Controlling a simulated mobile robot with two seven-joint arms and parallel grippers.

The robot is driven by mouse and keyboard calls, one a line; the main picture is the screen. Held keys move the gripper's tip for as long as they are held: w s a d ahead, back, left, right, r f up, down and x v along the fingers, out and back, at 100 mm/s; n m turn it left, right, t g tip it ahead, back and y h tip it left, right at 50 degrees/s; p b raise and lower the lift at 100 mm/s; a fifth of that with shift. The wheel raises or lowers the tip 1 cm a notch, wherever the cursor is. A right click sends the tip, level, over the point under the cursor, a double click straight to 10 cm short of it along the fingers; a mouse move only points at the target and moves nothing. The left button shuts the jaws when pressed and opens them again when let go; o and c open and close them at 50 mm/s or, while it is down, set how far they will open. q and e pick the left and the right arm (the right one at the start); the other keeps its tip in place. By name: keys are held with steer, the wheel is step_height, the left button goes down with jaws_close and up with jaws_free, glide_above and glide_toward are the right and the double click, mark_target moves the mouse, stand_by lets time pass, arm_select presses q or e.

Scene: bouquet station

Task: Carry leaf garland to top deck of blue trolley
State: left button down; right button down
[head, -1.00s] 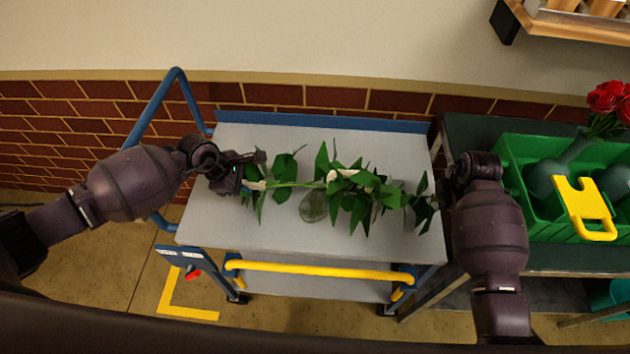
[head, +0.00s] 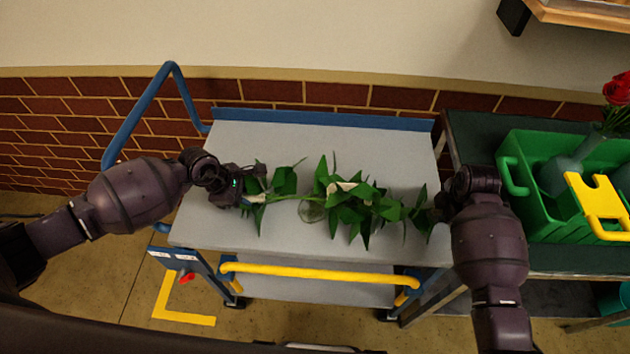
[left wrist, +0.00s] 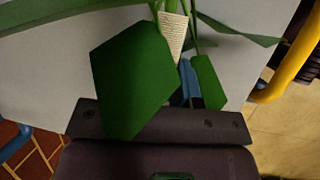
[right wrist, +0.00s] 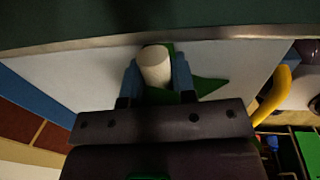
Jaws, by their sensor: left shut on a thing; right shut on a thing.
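The leaf garland (head: 345,205), a long strand of green leaves, stretches level across the grey top deck (head: 300,140) of the blue trolley. My left gripper (head: 255,186) is shut on its left end; a cream wrapped section (left wrist: 173,32) shows by the fingers in the left wrist view, with a leaf covering part of them. My right gripper (right wrist: 155,80) is shut on the right end, a pale round grip (right wrist: 155,65) between blue fingers. In the head view the right fingers are mostly hidden behind the arm. I cannot tell whether the leaves touch the deck.
A clear round glass thing (head: 312,211) stands on the deck, partly behind the leaves. The trolley has a blue handle (head: 150,105) and a yellow front bar (head: 320,271). A dark table with a green crate (head: 517,180) and red roses (head: 617,89) adjoins at right.

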arm_select(q)
steer(key=shift+f, duration=0.45)
arm_select(e)
steer(key=shift+f, duration=0.45)
arm_select(q)
steer(key=c, duration=0.9)
jaws_free()
steer(key=shift+r, duration=0.1)
arm_select(e)
steer(key=c, duration=0.9)
jaws_free()
steer(key=shift+s+r, duration=0.1)
steer(key=shift+r, duration=0.05)
steer(key=shift+c, duration=0.2)
arm_select(q)
steer(key=v, duration=1.2)
arm_select(e)
step_height(320, 180, up, 12)
steer(key=s, duration=0.2)
